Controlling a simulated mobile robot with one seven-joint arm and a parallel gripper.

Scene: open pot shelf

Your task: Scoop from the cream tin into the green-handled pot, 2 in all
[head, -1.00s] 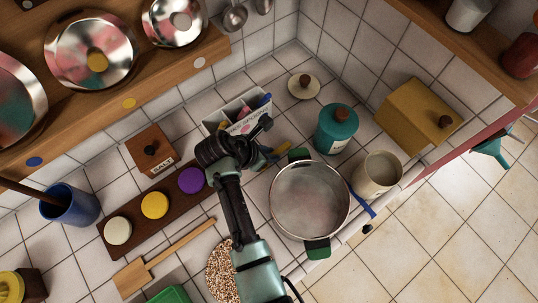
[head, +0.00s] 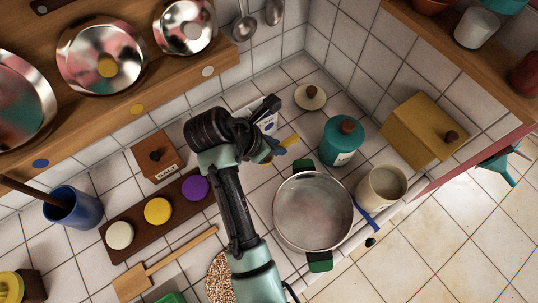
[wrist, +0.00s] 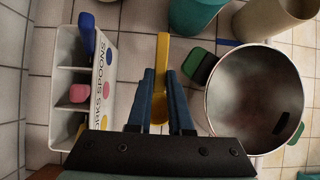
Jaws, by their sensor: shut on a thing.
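The cream tin (head: 388,181) stands open at the right of the counter, its inside a pale beige-grey. It also shows at the top right of the wrist view (wrist: 270,16). The green-handled pot (head: 290,188) stands left of it, with no lid on; I cannot tell whether anything lies on its floor. My gripper (head: 277,149) is above the counter, behind and left of the pot. In the wrist view, its blue fingers (wrist: 160,95) are shut on a yellow utensil handle (wrist: 162,60). The utensil's working end cannot be made out.
A cutlery caddy (wrist: 66,50) is close left of my gripper. A teal canister (head: 343,146) and a cream lid (head: 310,98) are behind the pot. A blue strip (head: 366,220) lies between pot and tin. A yellow box (head: 420,125) is at the back right.

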